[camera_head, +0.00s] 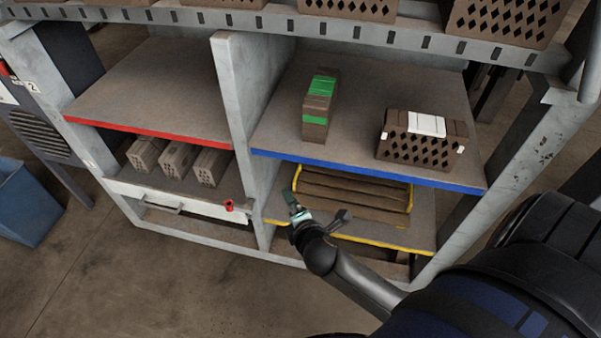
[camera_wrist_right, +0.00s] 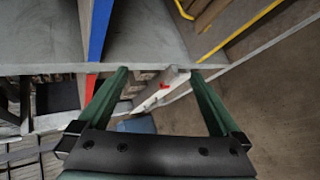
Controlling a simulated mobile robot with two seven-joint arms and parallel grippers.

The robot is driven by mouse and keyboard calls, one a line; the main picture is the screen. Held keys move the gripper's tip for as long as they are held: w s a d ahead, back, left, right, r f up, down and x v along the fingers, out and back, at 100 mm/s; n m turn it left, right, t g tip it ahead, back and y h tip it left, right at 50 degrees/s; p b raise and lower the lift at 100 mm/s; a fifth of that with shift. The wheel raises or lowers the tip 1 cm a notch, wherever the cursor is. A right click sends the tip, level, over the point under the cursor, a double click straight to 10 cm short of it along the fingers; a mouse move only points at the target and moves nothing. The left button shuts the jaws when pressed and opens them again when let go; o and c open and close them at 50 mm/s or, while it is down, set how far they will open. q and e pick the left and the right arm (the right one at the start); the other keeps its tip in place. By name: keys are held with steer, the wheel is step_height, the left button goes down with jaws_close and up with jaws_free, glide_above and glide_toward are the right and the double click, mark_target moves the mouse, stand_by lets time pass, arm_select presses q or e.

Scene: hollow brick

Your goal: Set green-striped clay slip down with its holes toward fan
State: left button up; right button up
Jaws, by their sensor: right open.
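The green-striped clay slip (camera_head: 315,116) is a brown block with two bright green bands. It stands upright on the blue-edged shelf (camera_head: 268,128), left of a second brick. I see no holes on its visible faces. My right gripper (camera_head: 317,208) is open and empty, lower than the slip, in front of the yellow-edged shelf. In the right wrist view its two green fingers (camera_wrist_right: 160,76) are wide apart with nothing between them. I cannot make out a fan with certainty; a dark cabinet with slats (camera_head: 38,135) stands at the left. My left gripper is not in view.
A brick with diamond holes and a white label (camera_head: 427,124) stands on the right of the blue-edged shelf. Brown lengths lie in a yellow-rimmed rack (camera_head: 411,195) below. The red-edged shelf (camera_head: 150,95) is empty. A grey divider (camera_head: 236,90) separates both sides.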

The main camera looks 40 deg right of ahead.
steer(key=s+a+f+m+g+y, duration=0.1)
steer(key=s+a+f+m+y, duration=0.1)
steer(key=s+m, duration=0.5)
steer(key=s+a+f+m+y, duration=0.3)
steer(key=s+a+f+m, duration=0.2)
steer(key=s+a+m, duration=0.1)
steer(key=shift+s+f+m+g+y, duration=0.3)
steer(key=shift+s+m+g, duration=0.1)
steer(key=shift+s+m, duration=0.35)
